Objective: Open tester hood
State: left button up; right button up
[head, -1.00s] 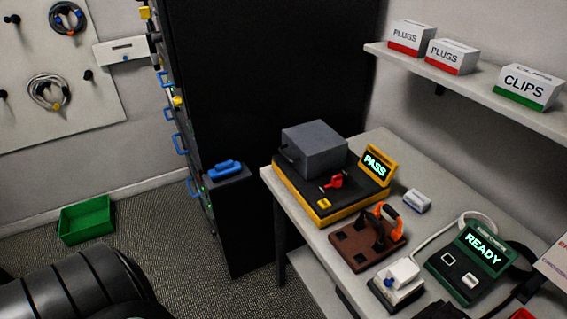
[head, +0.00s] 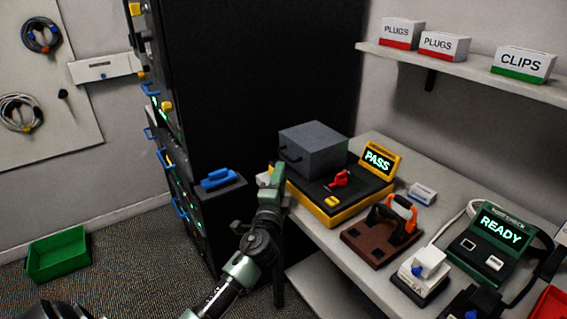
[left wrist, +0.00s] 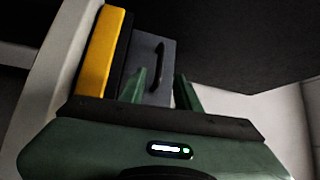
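The tester has a yellow and black base (head: 330,205) and a lit PASS display (head: 378,160). Its grey hood (head: 318,147) is down on the base, with a dark handle (head: 290,158) on the side facing my left arm. My left gripper (head: 276,176) is at that side of the tester, close to the handle. In the left wrist view, the left gripper (left wrist: 160,92) has its two green fingers apart, and the handle (left wrist: 158,62) shows between and beyond them. I cannot tell whether they touch it. My right gripper is not in view.
A red lever (head: 339,179) stands on the tester base. A brown fixture (head: 372,243) and a green READY device (head: 490,245) share the bench. A black cabinet (head: 260,70) rises behind. A blue-handled item (head: 219,179) lies on a low black stand. A green bin (head: 58,257) is on the floor.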

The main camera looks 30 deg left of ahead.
aim_at(307, 150)
pick_arm(q)
jog(key=x, duration=0.7)
jog(key=shift+a, duration=0.15)
grip_shut()
jog(key=shift+p, duration=0.3)
dwell(0.9)
